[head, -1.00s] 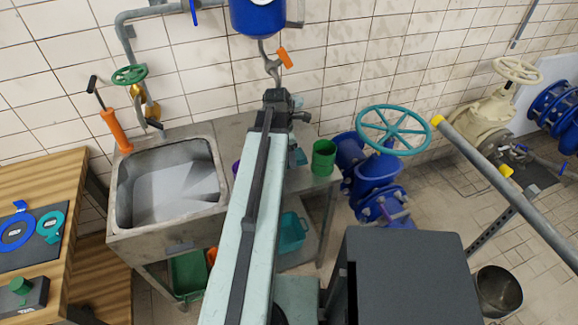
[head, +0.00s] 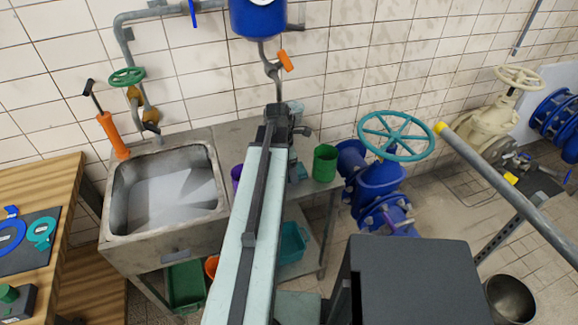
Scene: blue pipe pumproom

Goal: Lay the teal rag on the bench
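My arm reaches away from me over the steel sink bench (head: 228,140). My gripper (head: 276,112) is at its far end, above the back of the bench, to the right of the sink basin. Its fingers are hidden behind the dark wrist, so I cannot see whether they hold anything. A small teal patch (head: 298,172) shows just right of the arm, over the bench top. It may be the teal rag, but the arm covers most of that spot and I cannot be sure.
A green cup (head: 325,163) stands right of the arm, and a purple cup (head: 236,174) left of it. A wooden bench (head: 66,182) is at far left. A teal bin (head: 293,244) sits on the lower shelf. A blue valve (head: 380,180) and a slanted grey rail (head: 500,192) are right.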

